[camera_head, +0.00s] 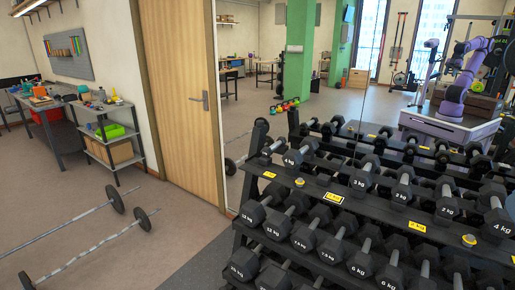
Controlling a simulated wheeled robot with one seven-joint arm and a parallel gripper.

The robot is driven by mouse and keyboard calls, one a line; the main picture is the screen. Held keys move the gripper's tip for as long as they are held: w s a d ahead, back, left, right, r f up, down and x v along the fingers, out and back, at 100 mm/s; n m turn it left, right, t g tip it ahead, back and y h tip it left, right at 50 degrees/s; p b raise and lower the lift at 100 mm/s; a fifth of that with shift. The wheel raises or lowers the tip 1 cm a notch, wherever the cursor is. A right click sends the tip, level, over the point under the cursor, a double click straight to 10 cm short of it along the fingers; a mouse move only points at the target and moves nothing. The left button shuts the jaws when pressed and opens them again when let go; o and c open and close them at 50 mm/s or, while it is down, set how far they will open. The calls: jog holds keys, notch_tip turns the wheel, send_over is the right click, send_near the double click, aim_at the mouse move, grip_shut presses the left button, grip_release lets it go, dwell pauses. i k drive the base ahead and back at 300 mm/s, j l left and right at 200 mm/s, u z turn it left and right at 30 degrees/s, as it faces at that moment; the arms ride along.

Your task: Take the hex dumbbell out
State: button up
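Several black hex dumbbells with grey handles stand in rows on a black tiered rack at the right. On the top tier are a 4 kg hex dumbbell (299,155), a 3 kg one (365,175) and a 2 kg one (447,202). The tier below holds heavier ones, including a 12 kg dumbbell (252,212). More dumbbells fill the lowest visible tier, cut off by the picture's bottom edge. The rack (342,196) carries yellow labels. Which dumbbell the task means cannot be told. My gripper is not directly in view.
A mirror (350,105) behind the rack reflects dumbbells and a purple robot arm. A wooden door (182,95) stands left of it. Two barbells (95,245) lie on the floor at left. A grey shelf (108,135) stands by the left wall. Open floor lies between barbells and rack.

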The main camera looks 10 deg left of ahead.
aim_at(266, 152)
jog(key=u, duration=0.45)
jog(key=i+j, duration=0.35)
jog(key=i+j+z, duration=0.1)
jog(key=i+j, duration=0.2)
jog(key=i+j+z, duration=0.1)
jog(key=i+j, duration=0.55)
jog(key=j, duration=0.25)
jog(key=i+j+z, duration=0.1)
jog(key=i+j, duration=0.5)
jog(key=j, duration=0.25)
jog(key=i+j+z, duration=0.15)
jog(key=i+j, duration=0.15)
jog(key=j, duration=0.15)
jog(key=i+j, duration=0.25)
jog(key=j, duration=0.2)
jog(key=k+l, duration=0.15)
jog(key=l+z, duration=0.05)
jog(key=l, duration=0.05)
